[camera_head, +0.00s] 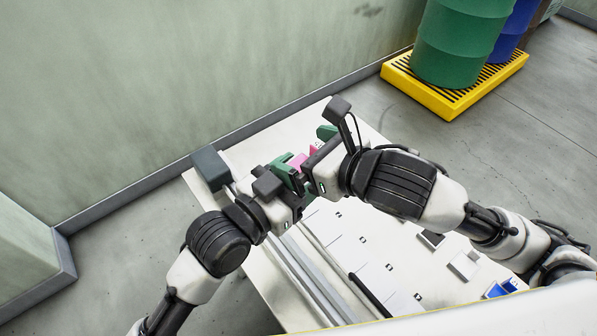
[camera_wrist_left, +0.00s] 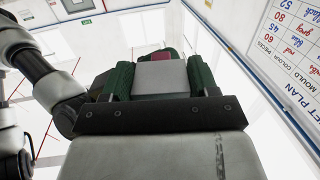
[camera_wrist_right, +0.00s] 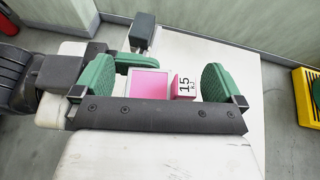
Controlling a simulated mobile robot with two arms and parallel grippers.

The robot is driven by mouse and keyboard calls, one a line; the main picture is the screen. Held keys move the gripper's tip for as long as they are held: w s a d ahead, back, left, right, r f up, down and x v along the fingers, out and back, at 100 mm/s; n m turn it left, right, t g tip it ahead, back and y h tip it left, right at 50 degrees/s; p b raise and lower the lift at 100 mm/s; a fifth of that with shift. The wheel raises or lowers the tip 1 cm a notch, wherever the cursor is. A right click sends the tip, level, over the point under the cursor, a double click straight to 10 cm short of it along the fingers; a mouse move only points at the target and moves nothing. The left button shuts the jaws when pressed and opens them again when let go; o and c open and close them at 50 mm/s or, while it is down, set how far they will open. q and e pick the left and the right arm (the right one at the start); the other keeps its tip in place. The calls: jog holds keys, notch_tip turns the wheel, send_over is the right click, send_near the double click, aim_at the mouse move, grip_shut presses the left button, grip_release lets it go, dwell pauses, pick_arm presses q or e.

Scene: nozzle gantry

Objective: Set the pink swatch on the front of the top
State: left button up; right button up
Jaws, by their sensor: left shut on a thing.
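The pink swatch (camera_wrist_right: 147,84) shows in the right wrist view as a pink face in a pale frame, beside a pink and white part labelled 15 (camera_wrist_right: 185,86). I cannot tell whether these are one piece. In the head view the pink (camera_head: 298,160) is mostly hidden between the grippers. My left gripper (camera_wrist_left: 160,78) is shut on a pale grey block (camera_wrist_left: 162,78), with some pink (camera_wrist_left: 163,55) behind it. My right gripper (camera_wrist_right: 157,80) is open. Its green fingers stand either side of the pink pieces, with gaps. The white top (camera_head: 350,230) lies below.
A dark grey block (camera_head: 211,168) stands at the top's far left corner. Rails (camera_head: 305,275) run along its left side. Small pale and dark pieces (camera_head: 465,265) and blue pieces (camera_head: 500,288) lie at the near right. A yellow pallet (camera_head: 455,85) with drums stands beyond.

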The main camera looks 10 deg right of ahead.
jog(key=shift+r, duration=0.1)
notch_tip(320, 180, up, 10)
dwell(0.6)
